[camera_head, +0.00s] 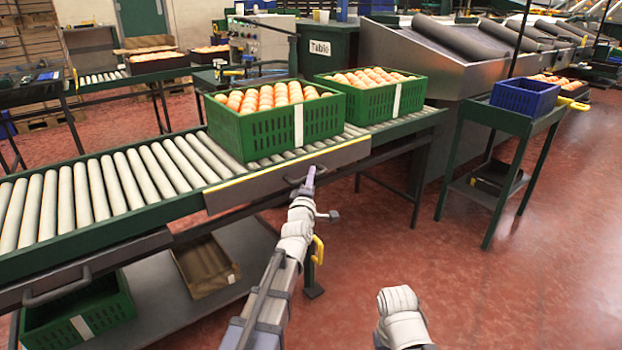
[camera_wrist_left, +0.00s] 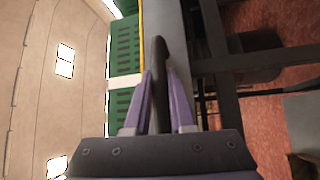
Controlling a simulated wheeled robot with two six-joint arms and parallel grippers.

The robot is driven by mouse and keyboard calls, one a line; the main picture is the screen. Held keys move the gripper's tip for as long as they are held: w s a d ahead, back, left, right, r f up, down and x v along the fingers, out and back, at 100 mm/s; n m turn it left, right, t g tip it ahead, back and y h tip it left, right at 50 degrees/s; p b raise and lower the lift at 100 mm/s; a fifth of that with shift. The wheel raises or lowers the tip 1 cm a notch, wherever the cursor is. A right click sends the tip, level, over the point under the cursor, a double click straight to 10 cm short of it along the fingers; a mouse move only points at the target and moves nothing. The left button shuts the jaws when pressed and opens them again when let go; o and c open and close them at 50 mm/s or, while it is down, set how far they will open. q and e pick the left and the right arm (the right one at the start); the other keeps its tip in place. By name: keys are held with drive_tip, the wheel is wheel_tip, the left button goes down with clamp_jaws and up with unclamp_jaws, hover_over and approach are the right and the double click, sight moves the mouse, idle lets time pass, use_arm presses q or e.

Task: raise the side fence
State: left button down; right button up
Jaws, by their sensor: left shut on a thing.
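The side fence (camera_head: 250,189) is a grey metal panel with a yellow top edge along the near side of the roller conveyor. Its top edge looks about level with the rollers, and the green crate behind shows above it. Its dark handle (camera_wrist_left: 160,85) is on the near face. My left gripper (camera_head: 308,180) is at this handle. In the left wrist view its two purple fingers (camera_wrist_left: 162,103) are shut on the handle, one on each side. The right arm's white wrist shows at the bottom of the head view, but its fingers do not show.
A dark stand with a blue bin (camera_head: 524,97) is at the right. The red floor in front is clear.

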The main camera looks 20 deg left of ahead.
sight(311, 156)
use_arm(q)
wheel_tip(311, 156, up, 7)
drive_tip(key=p, duration=0.6)
drive_tip(key=shift+r, duration=0.1)
drive_tip(key=shift+w, duration=0.1)
drive_tip(key=c, duration=0.8)
unclamp_jaws()
drive_tip(key=shift+o, duration=0.2)
drive_tip(key=s+d+f, duration=0.1)
drive_tip(key=s, duration=0.6)
drive_tip(key=shift+s+b, duration=0.4)
drive_tip(key=shift+d+f, duration=0.1)
drive_tip(key=shift+f, duration=0.05)
